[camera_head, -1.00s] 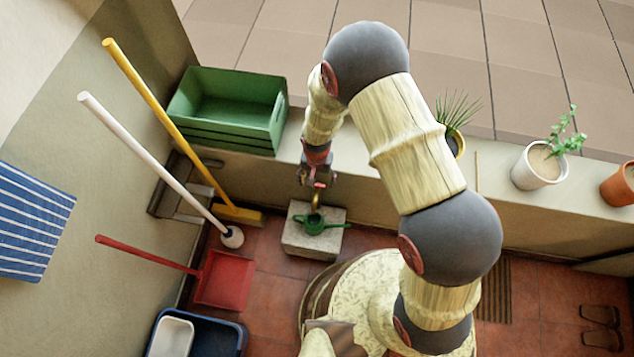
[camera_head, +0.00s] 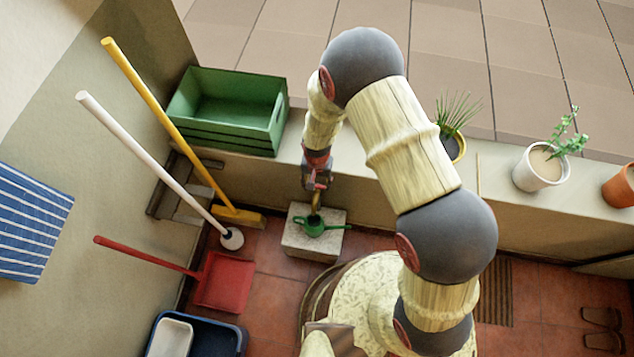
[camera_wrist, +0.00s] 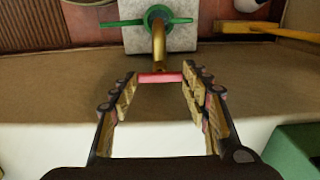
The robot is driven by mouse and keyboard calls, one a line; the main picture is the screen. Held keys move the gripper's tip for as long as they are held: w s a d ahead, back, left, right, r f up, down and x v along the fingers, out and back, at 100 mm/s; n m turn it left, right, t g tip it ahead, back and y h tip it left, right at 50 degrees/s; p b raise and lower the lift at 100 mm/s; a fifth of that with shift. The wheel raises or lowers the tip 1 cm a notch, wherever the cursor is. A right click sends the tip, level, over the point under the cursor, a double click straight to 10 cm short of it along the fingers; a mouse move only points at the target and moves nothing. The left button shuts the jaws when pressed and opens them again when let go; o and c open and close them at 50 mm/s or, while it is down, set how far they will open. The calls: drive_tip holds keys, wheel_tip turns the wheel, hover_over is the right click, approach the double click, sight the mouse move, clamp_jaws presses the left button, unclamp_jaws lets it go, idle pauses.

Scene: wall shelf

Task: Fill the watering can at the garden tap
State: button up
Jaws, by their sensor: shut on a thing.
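The green watering can (camera_head: 312,226) stands on a pale stone block (camera_head: 300,246) on the floor against the low wall. The brass tap (camera_head: 316,203) comes out of the wall above the can. In the wrist view its spout (camera_wrist: 158,45) ends over the can's round body (camera_wrist: 157,14). The tap's red handle (camera_wrist: 153,78) lies crosswise between the fingertips of my gripper (camera_wrist: 161,76). My gripper is shut on this handle, and in the head view it is at the wall just above the can. I cannot make out any water.
A green crate (camera_head: 225,140) and several potted plants, one in a white pot (camera_head: 538,170), stand on the wall ledge. A yellow broom (camera_head: 160,110), a white-handled mop (camera_head: 150,155) and a red dustpan (camera_head: 222,282) are left of the block. A blue basin (camera_head: 230,340) is nearer.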

sight(317, 186)
drive_tip(key=c, duration=0.4)
drive_tip(key=shift+n+p, duration=0.5)
drive_tip(key=shift+n, duration=0.8)
drive_tip(key=o, duration=1.1)
drive_tip(key=shift+o, duration=0.2)
wheel_tip(317, 186, up, 12)
